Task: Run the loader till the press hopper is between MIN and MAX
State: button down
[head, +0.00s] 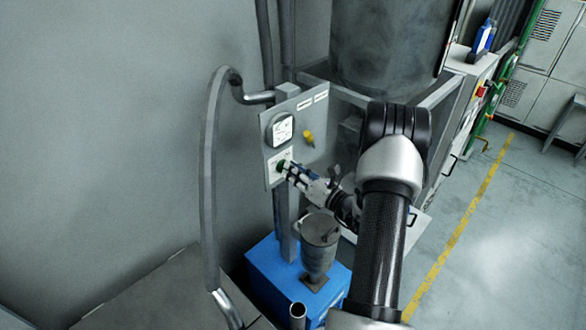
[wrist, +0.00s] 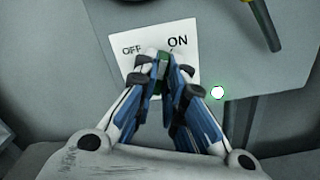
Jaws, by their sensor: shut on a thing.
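A grey control panel (head: 299,108) stands on a post, with a round white gauge (head: 283,129) whose reading is too small to make out. Below the gauge is a white OFF/ON plate (wrist: 187,37) with a green switch knob (wrist: 162,76). My gripper (head: 285,167) is at the plate, its fingers shut on the knob, also seen in the wrist view (wrist: 160,66). The fingers mostly hide the knob, so I cannot tell which way it points. A lamp (wrist: 217,92) to the right glows white with a green rim. I cannot make out MIN or MAX marks.
A yellow-handled control (head: 308,138) is right of the gauge. A grey funnel-shaped vessel (head: 319,231) stands on a blue base (head: 262,267) below. A bent grey pipe (head: 209,170) runs at left. A large drum (head: 385,45) is behind my arm. Open floor lies right.

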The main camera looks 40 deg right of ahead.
jog(key=shift+m+p, duration=0.75)
jog(key=shift+m, duration=1.25)
jog(key=shift+f, duration=0.1)
jog(key=c, duration=1.7)
grip_release()
jog(key=shift+o, duration=0.2)
jog(key=s+d, duration=0.1)
jog(key=s, duration=1.1)
